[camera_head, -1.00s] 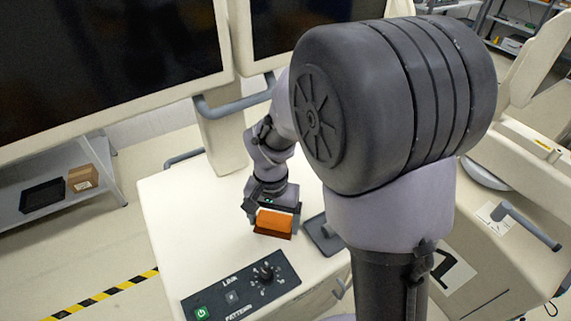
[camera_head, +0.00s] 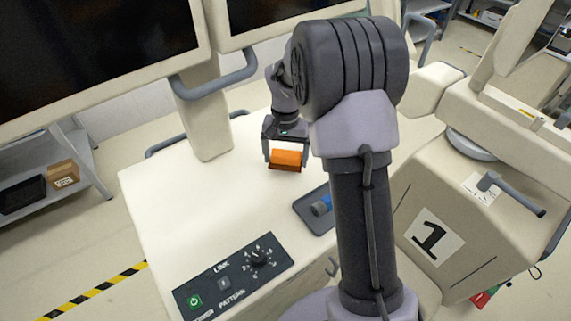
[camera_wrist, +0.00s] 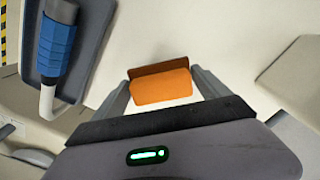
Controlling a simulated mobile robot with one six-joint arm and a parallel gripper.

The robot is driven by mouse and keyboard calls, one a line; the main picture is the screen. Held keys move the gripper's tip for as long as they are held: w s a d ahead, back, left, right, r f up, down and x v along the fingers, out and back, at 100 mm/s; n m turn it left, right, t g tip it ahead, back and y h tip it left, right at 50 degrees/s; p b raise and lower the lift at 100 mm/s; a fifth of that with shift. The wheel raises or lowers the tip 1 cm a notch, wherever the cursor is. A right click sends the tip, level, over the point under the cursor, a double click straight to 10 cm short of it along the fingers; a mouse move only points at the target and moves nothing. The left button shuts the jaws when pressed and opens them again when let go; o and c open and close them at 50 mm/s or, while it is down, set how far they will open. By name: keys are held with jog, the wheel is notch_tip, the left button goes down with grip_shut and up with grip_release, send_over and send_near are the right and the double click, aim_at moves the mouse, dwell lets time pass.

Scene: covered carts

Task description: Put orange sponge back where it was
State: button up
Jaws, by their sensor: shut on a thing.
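The orange sponge (camera_head: 287,157) is between the fingers of my gripper (camera_head: 285,160), over the white top of the cart (camera_head: 190,210). In the wrist view the sponge (camera_wrist: 162,84) shows an orange face and a darker brown side, with one grey finger of my gripper (camera_wrist: 160,90) at each end. The gripper is shut on it. I cannot tell whether the sponge touches the cart top or hangs just above it.
A dark tray (camera_head: 314,209) with a blue-handled tool (camera_wrist: 58,42) lies to the right of the sponge. A control panel (camera_head: 235,275) with a knob is at the cart's front. Monitors on a post (camera_head: 205,125) stand behind. The cart top left of the gripper is clear.

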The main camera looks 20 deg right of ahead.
aim_at(285, 163)
notch_tip(285, 163, down, 3)
jog(key=shift+r+b, duration=0.1)
jog(key=shift+b, duration=0.3)
jog(key=shift+c, duration=0.7)
jog(key=o, duration=1.3)
notch_tip(285, 163, up, 12)
jog(key=p, duration=0.4)
jog(key=s+a+r+t, duration=0.2)
jog(key=s+a+r, duration=0.35)
jog(key=r, duration=0.35)
jog(key=s+a+r+t, duration=0.1)
jog(key=s+a, duration=0.1)
jog(key=s, duration=0.4)
jog(key=s+a+n+t+y, duration=0.1)
jog(key=s+a, duration=0.2)
jog(key=s, duration=0.4)
jog(key=s+a+r+n+t+y, duration=0.1)
jog(key=s+a, duration=0.2)
jog(key=s, duration=0.4)
jog(key=shift+s+a+r+t, duration=0.15)
jog(key=shift+a+r+t, duration=0.1)
jog(key=shift+r+t, duration=0.15)
